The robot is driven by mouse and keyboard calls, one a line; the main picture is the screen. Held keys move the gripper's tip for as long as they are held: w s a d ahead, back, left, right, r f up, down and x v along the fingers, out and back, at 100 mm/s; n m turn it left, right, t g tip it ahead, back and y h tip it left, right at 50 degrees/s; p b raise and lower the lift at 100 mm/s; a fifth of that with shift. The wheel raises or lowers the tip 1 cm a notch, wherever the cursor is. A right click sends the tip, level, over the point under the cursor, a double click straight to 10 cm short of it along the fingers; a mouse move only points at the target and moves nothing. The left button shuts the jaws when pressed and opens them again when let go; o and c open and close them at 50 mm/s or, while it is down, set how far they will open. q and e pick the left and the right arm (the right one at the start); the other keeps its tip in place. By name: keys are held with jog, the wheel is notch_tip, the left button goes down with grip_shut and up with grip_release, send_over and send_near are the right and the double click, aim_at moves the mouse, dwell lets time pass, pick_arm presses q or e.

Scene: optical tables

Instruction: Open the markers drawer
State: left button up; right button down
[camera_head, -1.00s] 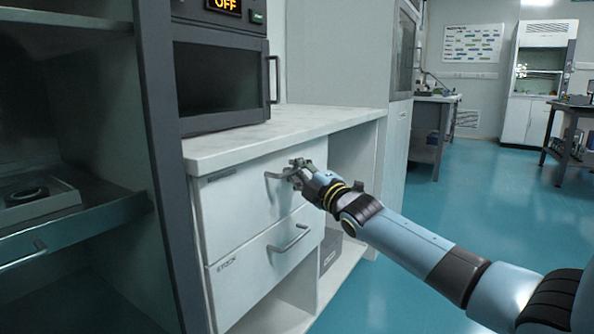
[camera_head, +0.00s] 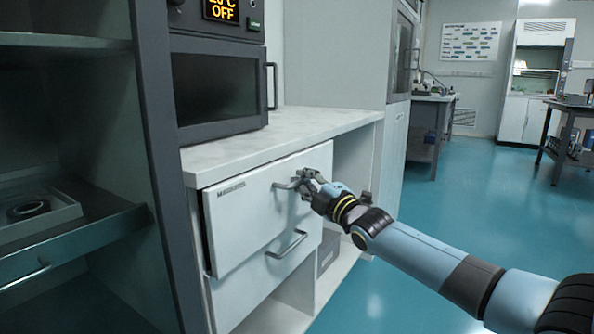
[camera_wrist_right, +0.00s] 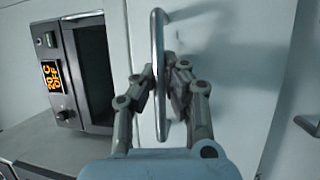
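The upper drawer (camera_head: 250,215) under the white counter has a white front with a small dark label (camera_head: 231,188), too blurred to read fully. Its front stands slightly out from the cabinet, with a dark gap at its left edge. My right gripper (camera_head: 303,184) is at this drawer's metal bar handle (camera_head: 284,186). In the right wrist view, the fingers of my right gripper (camera_wrist_right: 161,75) lie on both sides of the handle (camera_wrist_right: 158,50), closed around it. My left gripper is in neither current view.
The lower drawer (camera_head: 240,295) is shut, with its own handle (camera_head: 287,245). An oven-like device (camera_head: 218,90) stands on the counter (camera_head: 280,132). A dark shelf unit (camera_head: 75,240) is at the left. Open blue floor (camera_head: 450,215) lies to the right.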

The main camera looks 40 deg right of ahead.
pick_arm(q)
notch_tip(320, 180, up, 14)
jog(key=d+p, duration=0.2)
jog(key=p, duration=1.2)
jog(key=shift+w+d+f+t+p, duration=0.15)
jog(key=shift+d+f+t+p, duration=0.15)
jog(key=shift+p, duration=0.1)
pick_arm(e)
jog(key=s+d, duration=0.5)
jog(key=s, duration=0.7)
jog(key=s+d, duration=0.5)
jog(key=s, duration=0.7)
jog(key=shift+s+d, duration=0.15)
jog(key=shift+s, duration=0.2)
jog(key=c, duration=1.4)
grip_release()
pick_arm(q)
jog(key=shift+a, duration=0.1)
pick_arm(e)
jog(key=shift+s, duration=0.1)
jog(key=s, duration=0.4)
jog(key=s+f, duration=0.1)
jog(key=s, duration=0.2)
jog(key=s+f, duration=0.1)
jog(key=s, duration=0.3)
jog(key=shift+s, duration=0.3)
